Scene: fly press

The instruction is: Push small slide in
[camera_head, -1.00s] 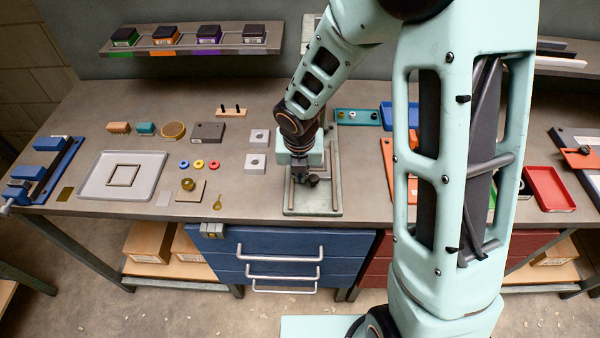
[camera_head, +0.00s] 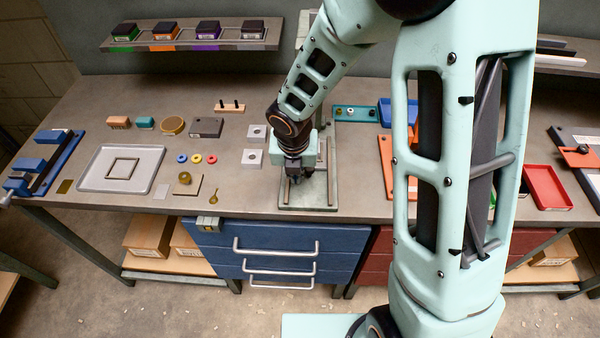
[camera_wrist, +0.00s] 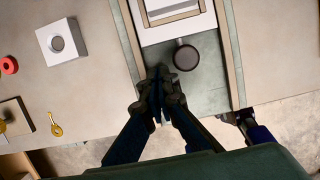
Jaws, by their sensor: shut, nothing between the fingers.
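The small slide (camera_wrist: 202,32) is a pale grey block between two rails at the top of the wrist view. A round dark knob (camera_wrist: 186,57) shows at its near end, above the dark green base plate (camera_wrist: 205,98). The press base also shows in the head view (camera_head: 310,206), with my arm standing over it. My gripper (camera_wrist: 161,76) is shut and empty, its tips just left of and nearer than the knob. I cannot tell whether they touch it. In the head view my gripper (camera_head: 304,180) hides the knob and most of the slide.
Two grey blocks with holes (camera_head: 253,158) stand left of the press. Coloured rings (camera_head: 196,158) and a grey tray (camera_head: 122,190) lie farther left. The bench's front edge is close below the press. A blue drawer unit (camera_head: 275,240) is underneath.

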